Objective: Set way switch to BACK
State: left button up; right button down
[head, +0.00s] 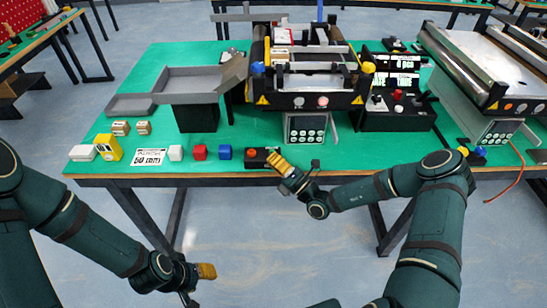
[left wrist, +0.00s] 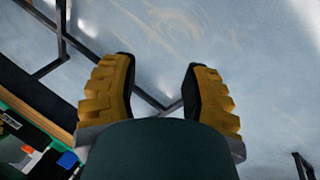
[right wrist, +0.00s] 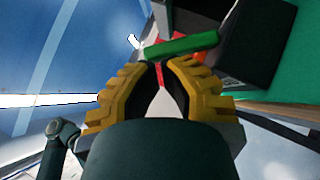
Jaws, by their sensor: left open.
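A small dark switch box (head: 259,158) with a reddish knob stands at the table's front edge. It may be the way switch; its lettering is too small to read. My right gripper (head: 275,160) reaches over this box's right side. In the right wrist view my right gripper (right wrist: 162,66) has its fingers close together, with a narrow gap. A green bar (right wrist: 190,45) and a dark block (right wrist: 240,40) lie just beyond the tips; contact is unclear. My left gripper (head: 205,283) hangs in front of the table, open and empty, also in the left wrist view (left wrist: 160,75).
A conveyor (head: 310,100) and a black control box (head: 395,118) stand behind on the green table (head: 60,60). Grey trays (head: 190,85) are at the left. Floor in front is clear.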

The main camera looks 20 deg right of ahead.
jog(key=r+m+g+h+p, duration=0.1)
jog(key=m+p, duration=0.1)
jog(key=p, duration=0.2)
jog(key=w+r+m+g+h+p, duration=0.1)
jog(key=m+p, duration=0.1)
jog(key=p, duration=0.3)
jog(key=w+r+m+g+h+p, duration=0.1)
jog(key=m+p, duration=0.1)
jog(key=p, duration=0.3)
jog(key=shift+w+d+r+g+h, duration=0.2)
jog(key=shift+d+g+h, duration=0.1)
jog(key=shift+d, duration=0.05)
jog(key=shift+w+m+p, duration=0.15)
jog(key=shift+m+p, duration=0.15)
jog(key=shift+p, duration=0.2)
pick_arm(q)
notch_tip(320, 180, up, 16)
jog(key=w, duration=0.1)
jog(key=shift+w+a+t, duration=0.3)
jog(key=shift+w+a, duration=0.05)
pick_arm(e)
jog(key=shift+w+d+f, duration=0.15)
jog(key=shift+w, duration=0.15)
pick_arm(q)
jog(key=shift+r, duration=0.1)
